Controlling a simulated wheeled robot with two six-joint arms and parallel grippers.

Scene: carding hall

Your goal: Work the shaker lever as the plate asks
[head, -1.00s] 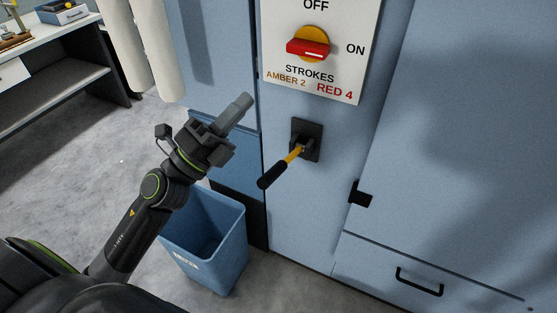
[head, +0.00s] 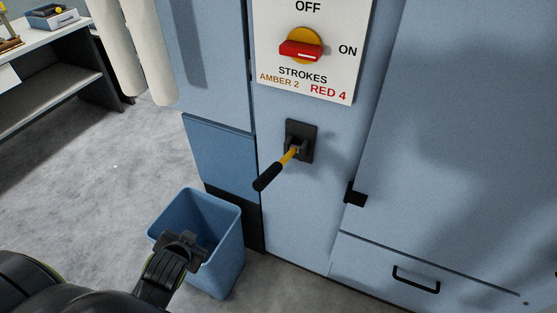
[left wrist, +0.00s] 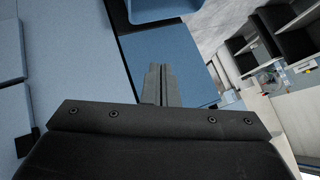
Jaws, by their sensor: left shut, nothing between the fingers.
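The white plate (head: 335,65) on the blue cabinet reads OFF, ON, STROKES, AMBER 2 and RED 4. Its red switch handle (head: 301,49) lies across a yellow disc, its right end toward ON. Below it, the shaker lever (head: 268,177) slants down to the left from a black mount (head: 301,135); it has an amber shaft and black grip. My left gripper (head: 182,243) is low by the blue bin, left of and below the lever, apart from it. Its fingers are shut and empty in the left wrist view (left wrist: 160,82), where the lever does not show. My right gripper is out of view.
The blue bin (head: 230,240) stands open on the floor against the cabinet. A black latch (head: 355,194) and a drawer handle (head: 416,280) stick out at right. Pale rollers (head: 150,50) hang at upper left, near a workbench (head: 60,75). Floor at left is clear.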

